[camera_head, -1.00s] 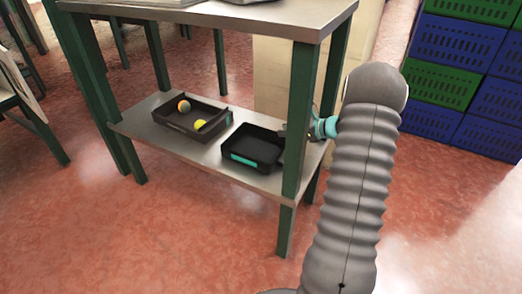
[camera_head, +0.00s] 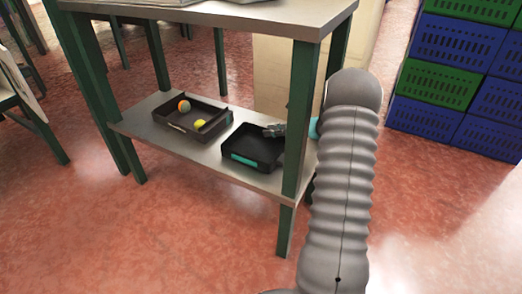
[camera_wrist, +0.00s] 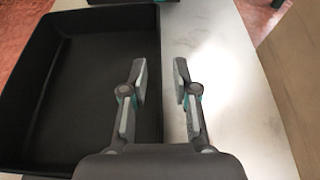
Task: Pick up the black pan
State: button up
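The black pan (camera_head: 251,147) is a square, shallow tray with a teal strip on its front side. It stands on the table's lower shelf and is empty. My gripper (camera_head: 274,130) is at its right back edge in the head view. In the wrist view my gripper (camera_wrist: 160,85) is open, with one finger over the inside of the black pan (camera_wrist: 80,90) and the other over the bare shelf. The pan's right wall runs between the fingers. I cannot tell how far above the wall the fingertips are.
A second dark tray (camera_head: 172,123) with an orange ball (camera_head: 184,106) and a yellow ball (camera_head: 200,123) stands left of the pan on the shelf (camera_head: 135,122). A green table leg (camera_head: 299,120) stands beside my arm. Blue and green crates (camera_head: 458,75) are stacked at right.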

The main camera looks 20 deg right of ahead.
grip_shut()
